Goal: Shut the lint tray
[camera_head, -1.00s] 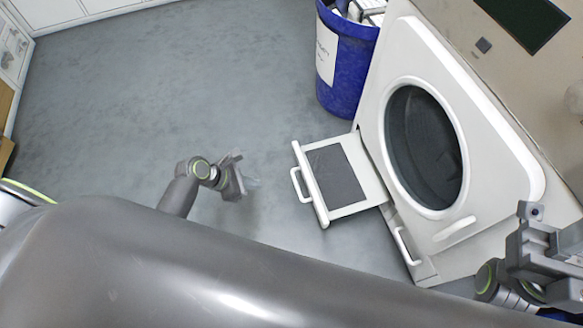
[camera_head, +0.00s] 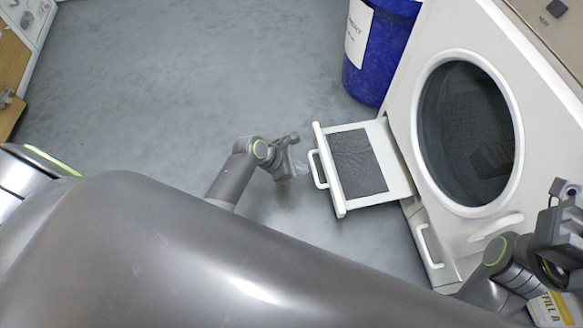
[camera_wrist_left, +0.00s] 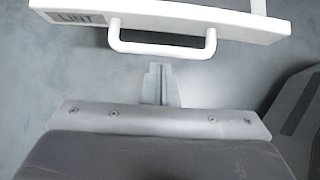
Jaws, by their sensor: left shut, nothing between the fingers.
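The lint tray (camera_head: 398,180) is a white drawer with a dark grey mesh panel, and it stands pulled out from the white dryer (camera_head: 403,103). Its front carries a white bar handle (camera_head: 316,169). My left gripper (camera_head: 301,169) is just left of the handle, apart from it, shut and empty. In the left wrist view the shut fingers (camera_wrist_left: 160,84) point at the tray's handle (camera_wrist_left: 162,48), with a gap between. A LINT label (camera_wrist_left: 81,18) shows on the tray front. My right gripper (camera_head: 562,228) is at the right edge; its fingers cannot be made out.
A blue bin (camera_head: 378,62) stands behind the tray, beside the dryer. The dryer's round door (camera_head: 468,130) is closed. A second handle (camera_head: 428,246) sits low on the dryer front. The grey floor (camera_head: 210,75) to the left is clear.

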